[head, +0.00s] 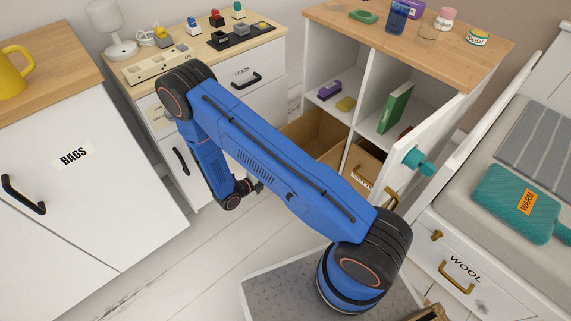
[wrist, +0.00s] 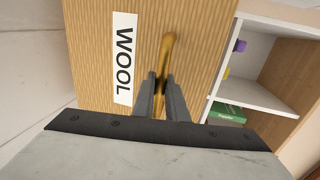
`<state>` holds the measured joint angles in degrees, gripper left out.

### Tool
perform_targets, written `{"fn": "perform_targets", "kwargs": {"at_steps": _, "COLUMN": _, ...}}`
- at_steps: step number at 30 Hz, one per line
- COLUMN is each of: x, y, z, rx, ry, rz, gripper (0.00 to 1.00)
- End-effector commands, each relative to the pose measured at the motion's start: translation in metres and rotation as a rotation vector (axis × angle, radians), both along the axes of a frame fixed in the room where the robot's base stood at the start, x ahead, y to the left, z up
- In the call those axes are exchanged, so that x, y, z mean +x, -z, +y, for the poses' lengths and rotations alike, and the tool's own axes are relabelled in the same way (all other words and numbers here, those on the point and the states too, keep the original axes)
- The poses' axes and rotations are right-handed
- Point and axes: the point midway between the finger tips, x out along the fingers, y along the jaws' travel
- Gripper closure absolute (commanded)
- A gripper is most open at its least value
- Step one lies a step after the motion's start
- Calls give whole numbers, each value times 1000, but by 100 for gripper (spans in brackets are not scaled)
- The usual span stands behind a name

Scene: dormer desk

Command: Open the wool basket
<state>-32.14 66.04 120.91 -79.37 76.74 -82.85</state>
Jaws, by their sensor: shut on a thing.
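The wool basket (head: 318,137) is in the lower left bay of the white cabinet. It stands partly out, with its brown inside showing from above; my arm hides most of its front in the head view. In the wrist view the basket's ribbed tan front (wrist: 195,50) carries a white WOOL label (wrist: 124,58) and a brass handle (wrist: 169,48). My gripper (wrist: 163,88) is shut on the handle, with one finger on each side. In the head view my gripper (head: 257,187) is low, left of the cabinet, partly hidden by my arm.
A second basket (head: 366,170) sits in the right bay, beside an open white door (head: 425,140) with a teal knob. A WOOL drawer (head: 460,270) is at the right. A white drawer unit (head: 245,85) stands left of the cabinet. Pale floor (head: 215,245) is clear below my gripper.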

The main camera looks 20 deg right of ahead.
Motion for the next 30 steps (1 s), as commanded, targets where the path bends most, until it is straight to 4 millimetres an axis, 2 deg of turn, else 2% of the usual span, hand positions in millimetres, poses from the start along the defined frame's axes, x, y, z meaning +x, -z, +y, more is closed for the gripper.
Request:
{"fn": "perform_targets", "kwargs": {"at_steps": 3, "x": -4, "y": 0, "z": 14, "rx": 1, "ry": -2, "rz": 0, "gripper": 100}}
{"fn": "perform_targets", "kwargs": {"at_steps": 8, "x": -8, "y": 0, "z": 23, "rx": 1, "ry": -1, "rz": 1, "gripper": 100}}
{"fn": "perform_targets", "kwargs": {"at_steps": 21, "x": -9, "y": 0, "z": 26, "rx": 1, "ry": -1, "rz": 0, "gripper": 100}}
{"fn": "perform_targets", "kwargs": {"at_steps": 22, "x": -9, "y": 0, "z": 26, "rx": 1, "ry": -1, "rz": 0, "gripper": 81}}
{"fn": "perform_targets", "kwargs": {"at_steps": 24, "x": -9, "y": 0, "z": 25, "rx": 1, "ry": -1, "rz": 0, "gripper": 69}}
{"fn": "perform_targets", "kwargs": {"at_steps": 30, "x": -9, "y": 0, "z": 25, "rx": 0, "ry": 0, "rz": 0, "gripper": 69}}
